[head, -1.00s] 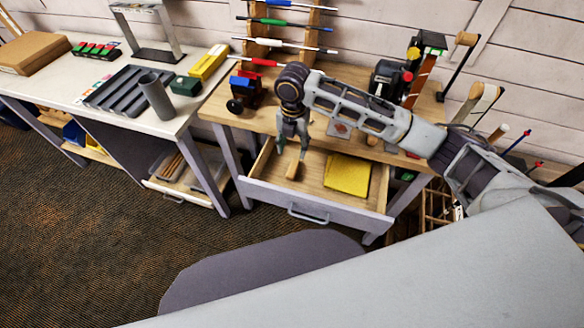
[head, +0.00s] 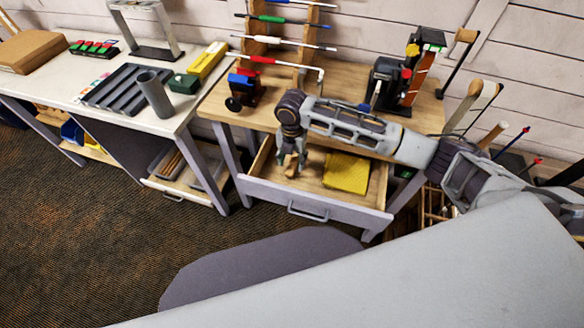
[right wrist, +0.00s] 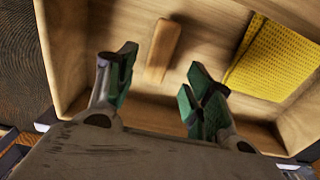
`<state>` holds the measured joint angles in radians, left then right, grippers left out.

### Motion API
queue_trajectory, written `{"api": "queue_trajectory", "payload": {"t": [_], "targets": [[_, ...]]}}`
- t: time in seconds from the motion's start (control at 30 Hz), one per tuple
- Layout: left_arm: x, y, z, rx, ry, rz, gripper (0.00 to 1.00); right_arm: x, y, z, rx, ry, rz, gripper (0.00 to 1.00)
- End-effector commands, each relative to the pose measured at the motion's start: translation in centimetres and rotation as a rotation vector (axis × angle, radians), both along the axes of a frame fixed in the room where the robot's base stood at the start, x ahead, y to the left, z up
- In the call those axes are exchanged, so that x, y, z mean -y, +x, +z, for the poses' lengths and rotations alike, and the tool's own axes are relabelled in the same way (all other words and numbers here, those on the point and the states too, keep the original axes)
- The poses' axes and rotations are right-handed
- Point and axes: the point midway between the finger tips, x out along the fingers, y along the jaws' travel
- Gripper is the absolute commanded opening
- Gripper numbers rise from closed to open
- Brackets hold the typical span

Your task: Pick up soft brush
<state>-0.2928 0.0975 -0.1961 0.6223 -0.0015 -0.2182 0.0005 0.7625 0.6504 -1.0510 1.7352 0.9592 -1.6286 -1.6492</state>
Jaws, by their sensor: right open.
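The soft brush shows as a small wooden block or handle (right wrist: 163,50) lying on the floor of the open drawer (right wrist: 100,25); its bristles cannot be made out. In the head view the brush (head: 291,170) is partly covered by my right gripper (head: 291,160). That gripper points down into the drawer, its fingers apart. In the right wrist view the green-padded fingertips (right wrist: 158,82) are open and empty, with the brush just beyond the gap between them. Contact with the brush is not visible. My left gripper is out of view.
A yellow textured cloth (head: 346,172) lies in the drawer right of the brush. The drawer's front wall (head: 310,197) and sides surround the gripper. The wooden bench top (head: 225,108) above holds a red and blue device (head: 245,88) and a club rack.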

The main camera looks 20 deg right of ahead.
Motion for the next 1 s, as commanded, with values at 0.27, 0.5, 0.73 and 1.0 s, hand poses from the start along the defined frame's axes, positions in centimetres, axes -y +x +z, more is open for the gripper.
{"api": "queue_trajectory", "payload": {"t": [0.27, 0.5, 0.73, 1.0], "targets": [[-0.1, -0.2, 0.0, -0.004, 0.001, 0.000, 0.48, 0.0, 0.0, -0.4, 0.001, -0.001, 0.000, 0.52], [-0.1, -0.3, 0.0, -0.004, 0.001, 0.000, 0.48, 0.0, 0.0, -0.7, 0.000, 0.000, 0.000, 0.52], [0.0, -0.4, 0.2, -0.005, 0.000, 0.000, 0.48, -0.3, -0.1, -2.7, -0.003, -0.001, -0.001, 0.52], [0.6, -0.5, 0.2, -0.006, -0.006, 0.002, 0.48, -0.4, -0.1, -5.3, 0.001, -0.001, 0.001, 0.52]]}}
